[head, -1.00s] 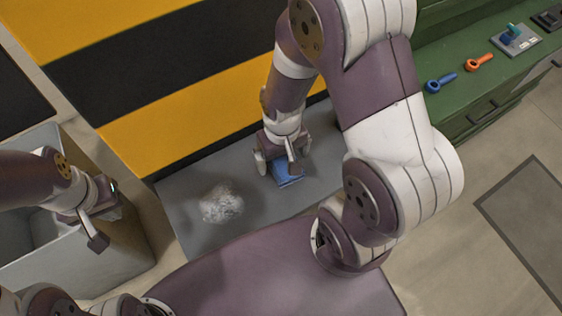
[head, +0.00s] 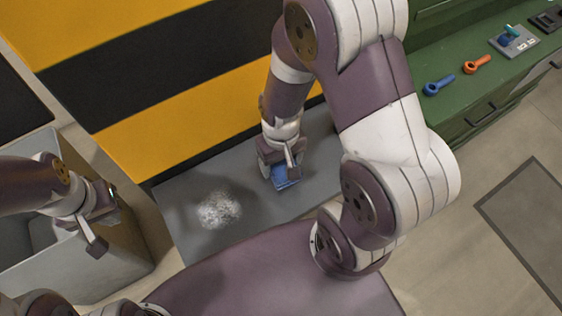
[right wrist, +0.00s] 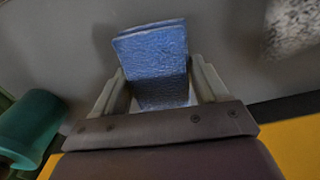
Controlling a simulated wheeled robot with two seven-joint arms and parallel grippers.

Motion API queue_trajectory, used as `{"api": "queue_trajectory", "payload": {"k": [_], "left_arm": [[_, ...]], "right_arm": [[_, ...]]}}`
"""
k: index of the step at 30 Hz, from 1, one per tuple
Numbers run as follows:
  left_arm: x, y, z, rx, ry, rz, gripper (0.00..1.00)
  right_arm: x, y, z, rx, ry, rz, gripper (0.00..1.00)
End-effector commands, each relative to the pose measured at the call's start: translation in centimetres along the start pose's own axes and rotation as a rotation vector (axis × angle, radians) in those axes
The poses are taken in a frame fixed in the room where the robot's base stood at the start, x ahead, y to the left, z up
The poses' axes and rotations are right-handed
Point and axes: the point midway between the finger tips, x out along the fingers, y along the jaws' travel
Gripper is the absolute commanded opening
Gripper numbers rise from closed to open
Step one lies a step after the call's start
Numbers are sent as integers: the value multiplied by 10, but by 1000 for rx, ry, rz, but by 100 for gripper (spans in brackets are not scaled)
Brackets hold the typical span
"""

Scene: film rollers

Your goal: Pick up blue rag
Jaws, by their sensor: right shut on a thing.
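The blue rag (head: 284,175) is a small folded cloth over the grey shelf, held by my right gripper (head: 279,165). In the right wrist view the rag (right wrist: 155,62) stands up between the two fingers of my right gripper (right wrist: 160,95), which are shut on it. I cannot tell from the head view whether the rag still touches the shelf. My left gripper (head: 101,228) hangs over the grey bin at the left, away from the rag. Its fingers look apart, with nothing visible between them.
A whitish speckled patch (head: 218,210) lies on the grey shelf (head: 185,238), left of the rag. A grey bin (head: 128,262) stands at the left. A green cabinet (head: 450,110) with a blue tool (head: 438,85) and an orange tool (head: 478,65) is at the right. A yellow-black striped panel (head: 190,60) rises behind.

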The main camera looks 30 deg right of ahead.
Motion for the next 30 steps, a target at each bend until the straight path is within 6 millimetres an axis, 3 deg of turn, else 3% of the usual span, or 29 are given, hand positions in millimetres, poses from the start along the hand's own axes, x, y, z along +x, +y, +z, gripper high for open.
{"api": "queue_trajectory", "payload": {"k": [5,18,30], "left_arm": [[-4,0,0,0,0,0,0],[-13,0,-2,0,0,0,0],[-14,0,-2,0,0,0,0]], "right_arm": [[-32,3,2,3,4,0,44],[-90,78,66,9,2,0,44],[-97,89,76,-1,1,0,44]]}}
